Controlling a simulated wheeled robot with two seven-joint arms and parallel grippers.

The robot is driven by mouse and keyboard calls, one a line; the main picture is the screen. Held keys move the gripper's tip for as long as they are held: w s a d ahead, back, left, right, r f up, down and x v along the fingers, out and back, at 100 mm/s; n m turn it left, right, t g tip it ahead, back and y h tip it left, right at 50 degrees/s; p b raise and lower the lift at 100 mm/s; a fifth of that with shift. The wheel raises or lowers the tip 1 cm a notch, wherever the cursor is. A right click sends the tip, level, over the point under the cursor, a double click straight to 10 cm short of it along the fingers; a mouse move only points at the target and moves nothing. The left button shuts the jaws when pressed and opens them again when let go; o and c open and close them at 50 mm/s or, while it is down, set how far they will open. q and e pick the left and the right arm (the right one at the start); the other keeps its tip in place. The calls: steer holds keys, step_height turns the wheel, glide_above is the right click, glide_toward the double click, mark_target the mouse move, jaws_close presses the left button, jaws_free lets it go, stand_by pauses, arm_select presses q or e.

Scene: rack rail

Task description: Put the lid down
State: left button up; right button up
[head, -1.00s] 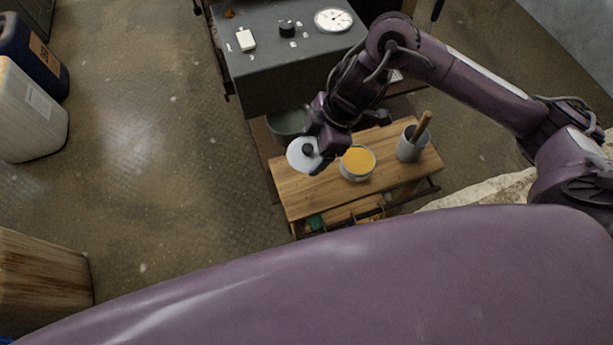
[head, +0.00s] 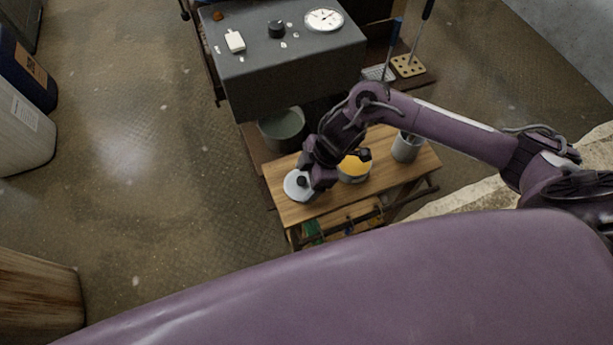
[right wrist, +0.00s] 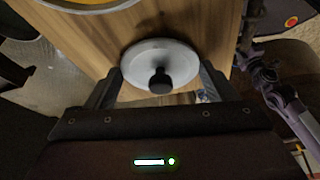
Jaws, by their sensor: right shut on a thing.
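The lid (head: 296,186) is a pale, round disc with a black knob, low over the left end of the wooden bench top (head: 290,213). My right gripper (head: 311,186) reaches it from the right. In the right wrist view the lid (right wrist: 143,64) lies between the two fingers (right wrist: 160,84), which are shut on it at its sides. I cannot tell whether its underside touches the wood. The pot with yellow contents (head: 352,170) stands to the right, partly hidden by my wrist; its rim (right wrist: 92,6) shows in the right wrist view.
A grey cup (head: 405,149) stands at the bench's right end. Bare wood lies in front of the lid and pot.

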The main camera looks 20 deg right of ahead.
steer(key=o, duration=0.8)
steer(key=shift+f, duration=0.1)
arm_select(q)
steer(key=shift+s+a+f, duration=0.1)
steer(key=shift+s+f, duration=0.05)
steer(key=shift+s, duration=0.45)
arm_select(e)
steer(key=shift+o, duration=0.9)
steer(key=shift+r, duration=0.35)
arm_select(q)
steer(key=shift+s+a+r+p, duration=0.2)
steer(key=shift+s+r+p, duration=0.4)
steer(key=shift+p, duration=0.3)
arm_select(e)
steer(key=v, duration=1.1)
steer(key=shift+d+r, duration=0.2)
steer(key=shift+r, duration=0.05)
steer(key=shift+s, duration=0.1)
